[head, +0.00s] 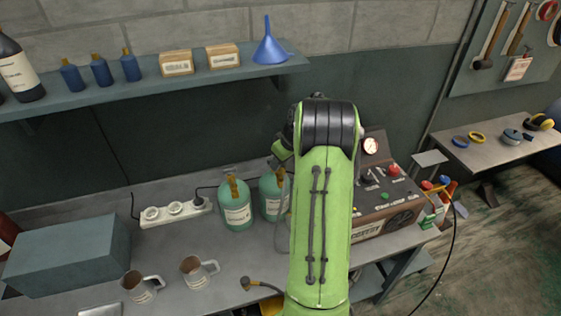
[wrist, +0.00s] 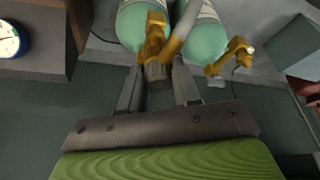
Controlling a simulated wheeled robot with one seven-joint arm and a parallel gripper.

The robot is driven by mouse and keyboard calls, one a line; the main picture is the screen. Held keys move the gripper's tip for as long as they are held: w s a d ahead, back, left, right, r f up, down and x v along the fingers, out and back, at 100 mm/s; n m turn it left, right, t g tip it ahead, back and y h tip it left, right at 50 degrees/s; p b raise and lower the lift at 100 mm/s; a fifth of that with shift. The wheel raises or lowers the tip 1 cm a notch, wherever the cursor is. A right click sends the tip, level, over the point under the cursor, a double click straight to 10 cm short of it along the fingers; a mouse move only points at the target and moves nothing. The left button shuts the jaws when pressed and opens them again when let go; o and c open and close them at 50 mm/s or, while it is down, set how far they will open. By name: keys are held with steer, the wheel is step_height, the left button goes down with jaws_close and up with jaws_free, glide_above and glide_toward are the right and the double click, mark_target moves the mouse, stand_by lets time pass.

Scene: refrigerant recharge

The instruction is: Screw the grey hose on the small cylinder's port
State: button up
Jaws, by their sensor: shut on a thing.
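Two similar green cylinders with brass valves stand side by side on the bench: the left one (head: 237,213) and the right one (head: 270,197), partly hidden by my arm. In the wrist view the order is reversed, with the nearer-left cylinder (wrist: 132,22) at the fingers and the other (wrist: 206,40) beside it. My gripper (wrist: 160,88) is shut on the grey hose's end fitting (wrist: 156,72), right at the brass valve (wrist: 155,42). The grey hose (wrist: 180,28) curves away upward. I cannot tell whether the fitting is threaded on.
A machine with a gauge (head: 370,146) stands right of the cylinders. A power strip (head: 175,212), two mugs (head: 195,272) and a grey-blue box (head: 68,258) are to the left. A shelf (head: 150,88) with bottles, boxes and a blue funnel (head: 268,50) runs above.

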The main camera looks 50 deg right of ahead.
steer(key=shift+f+b, duration=0.9)
steer(key=shift+f, duration=0.1)
stand_by(0.5)
steer(key=shift+m, duration=0.3)
steer(key=m+h+b, duration=0.1)
steer(key=m, duration=0.2)
steer(key=shift+s+b, duration=0.1)
steer(key=shift+b, duration=0.25)
